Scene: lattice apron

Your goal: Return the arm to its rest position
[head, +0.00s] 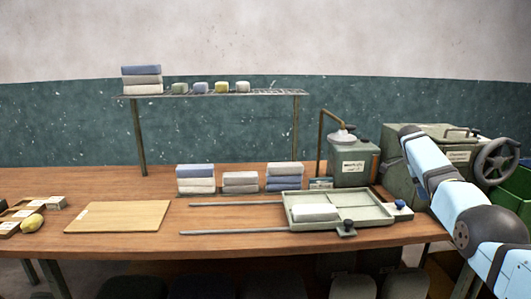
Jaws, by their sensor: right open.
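My right arm (462,205) is light blue with dark joints. It comes in from the lower right and reaches up and inward, in front of the green machine. Its far end, with my right gripper (410,131), is in front of that machine, above the table's right part. The gripper is open; nothing is seen held in it, and its fingers are hard to make out. My left gripper is not in view.
The wooden table (240,262) carries a grey-green tray (373,215), folded cloth stacks (196,186), a board (118,216) and a yellow item (32,222). A wire shelf (215,95) stands behind. The green machine with a handwheel (496,162) is beside my arm.

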